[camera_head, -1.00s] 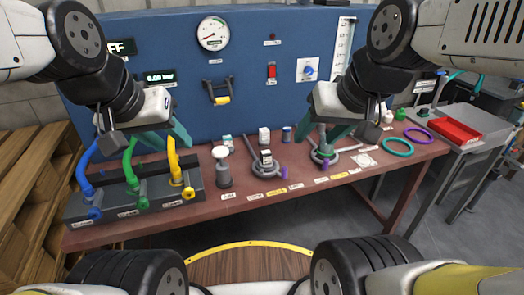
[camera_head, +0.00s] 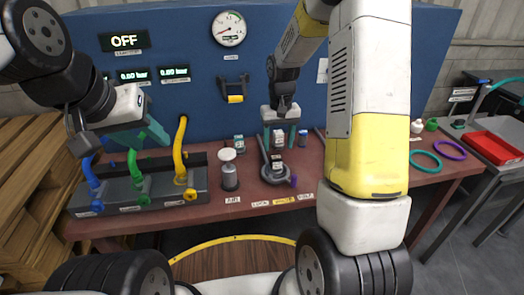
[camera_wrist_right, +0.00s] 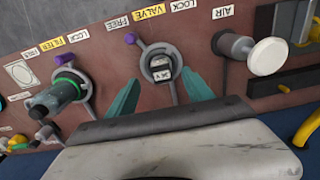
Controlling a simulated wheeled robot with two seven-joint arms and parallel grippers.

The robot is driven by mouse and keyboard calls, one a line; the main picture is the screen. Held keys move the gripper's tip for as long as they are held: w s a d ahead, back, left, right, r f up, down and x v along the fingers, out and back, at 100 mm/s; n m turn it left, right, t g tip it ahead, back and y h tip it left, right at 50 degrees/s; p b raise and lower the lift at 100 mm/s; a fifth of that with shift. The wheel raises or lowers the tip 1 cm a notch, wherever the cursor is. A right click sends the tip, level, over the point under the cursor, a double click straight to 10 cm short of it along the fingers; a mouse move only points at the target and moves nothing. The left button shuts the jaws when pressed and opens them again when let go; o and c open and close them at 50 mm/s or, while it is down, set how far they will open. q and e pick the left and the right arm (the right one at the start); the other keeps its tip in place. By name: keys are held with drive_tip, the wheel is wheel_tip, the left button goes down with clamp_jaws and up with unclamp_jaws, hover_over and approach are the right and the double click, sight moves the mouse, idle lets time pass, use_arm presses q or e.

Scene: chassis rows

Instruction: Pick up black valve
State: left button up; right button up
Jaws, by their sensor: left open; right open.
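The black valve, a small dark block with white labels, sits in a grey ring clamp (camera_head: 268,174) on the bench. In the right wrist view the valve (camera_wrist_right: 163,69) stands inside the ring, beside the VALVE label. My right gripper (camera_head: 280,135) is open behind and above the clamp. Its teal fingers are spread to either side of the valve in the right wrist view (camera_wrist_right: 160,95), with no visible contact. My left gripper (camera_head: 140,140) is open and empty over the hose block at the left.
A purple-tipped lever (camera_wrist_right: 130,39) sticks out from the clamp. A white-capped grey air fitting (camera_head: 228,172) stands to its left. The hose block (camera_head: 112,198) has blue, green and yellow hoses. My right forearm hides the filter clamp in the head view; the right wrist view shows that clamp (camera_wrist_right: 78,82).

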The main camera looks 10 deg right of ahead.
sight(276, 157)
drive_tip(key=shift+w+a+f, duration=0.1)
drive_tip(key=shift+w+f, duration=0.15)
drive_tip(key=shift+f, duration=0.3)
drive_tip(key=shift+w+a+f, duration=0.1)
drive_tip(key=shift+w+f, duration=0.1)
drive_tip(key=shift+f, duration=0.3)
drive_tip(key=f, duration=0.7)
drive_tip(key=shift+w+d+f, duration=0.1)
drive_tip(key=shift+w+f, duration=0.1)
drive_tip(key=shift+w, duration=0.15)
clamp_jaws()
